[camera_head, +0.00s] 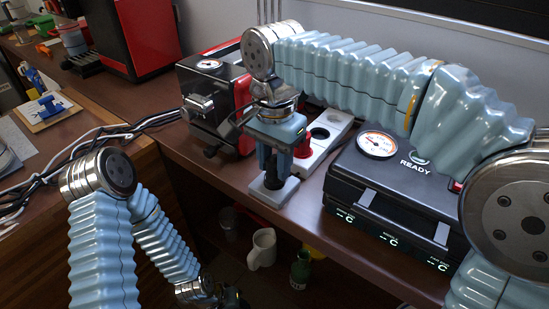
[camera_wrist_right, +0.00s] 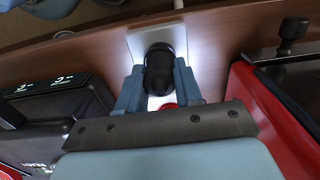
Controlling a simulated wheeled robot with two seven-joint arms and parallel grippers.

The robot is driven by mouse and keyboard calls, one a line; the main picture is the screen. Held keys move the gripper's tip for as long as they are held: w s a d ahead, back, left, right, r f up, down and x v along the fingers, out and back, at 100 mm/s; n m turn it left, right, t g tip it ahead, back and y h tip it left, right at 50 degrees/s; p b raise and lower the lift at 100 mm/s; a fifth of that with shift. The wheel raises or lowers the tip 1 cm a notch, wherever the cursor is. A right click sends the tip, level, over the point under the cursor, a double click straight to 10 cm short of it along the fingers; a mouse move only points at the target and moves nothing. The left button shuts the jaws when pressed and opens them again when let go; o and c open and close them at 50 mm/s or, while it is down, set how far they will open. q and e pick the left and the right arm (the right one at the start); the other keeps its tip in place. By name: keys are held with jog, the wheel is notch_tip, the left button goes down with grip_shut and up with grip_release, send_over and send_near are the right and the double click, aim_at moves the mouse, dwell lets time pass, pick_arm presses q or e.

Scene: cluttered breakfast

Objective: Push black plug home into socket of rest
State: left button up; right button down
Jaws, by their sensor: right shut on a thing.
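A white socket strip (camera_head: 318,150) lies on the brown table between a red-and-black machine and a black appliance. A dark round socket (camera_head: 320,133) shows towards its far end. My right gripper (camera_head: 272,172) points down over the strip's near end. It is shut on the black plug (camera_wrist_right: 158,72), which stands between the two blue fingers in the wrist view. The strip's pale near end (camera_wrist_right: 148,38) shows around the plug there. The plug's lower end is hidden, so I cannot tell how deep it sits. My left gripper (camera_head: 232,297) is dark and partly cut off at the bottom edge.
The red-and-black machine (camera_head: 205,88) stands close left of the strip; the black appliance (camera_head: 395,190) with a dial stands close right. A red part (camera_head: 303,146) is just behind my right gripper. A white jug (camera_head: 262,248) and a green bottle (camera_head: 300,270) stand below the table edge.

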jog(key=shift+f, duration=0.6)
jog(key=c, duration=0.7)
grip_release()
